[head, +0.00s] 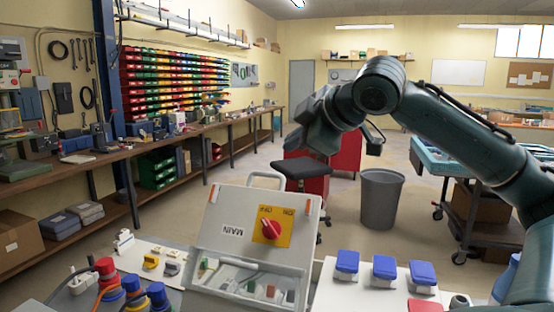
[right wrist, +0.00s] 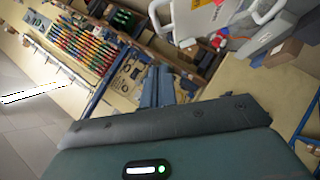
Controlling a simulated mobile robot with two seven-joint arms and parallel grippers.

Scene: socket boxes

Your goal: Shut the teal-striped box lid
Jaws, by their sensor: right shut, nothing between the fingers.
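A light grey box (head: 196,282) stands on the near bench in the head view, with small parts inside. Its lid (head: 215,232) is raised and leans back, showing an upside-down MAIN label, a yellow plate with a red knob and a handle on the top edge. I cannot make out a teal stripe on it. My right gripper (head: 300,136) is above and beyond the lid, apart from it, shut and empty. A white panel with a handle (right wrist: 265,12), possibly this lid, shows at the top of the right wrist view. My left gripper is not in view.
Blue-lidded sockets (head: 384,268) stand right of the box. Red and blue plugs (head: 105,268) and small switches are at its left. Beyond the bench are a grey bin (head: 381,198), a dark stool (head: 300,168) and open floor.

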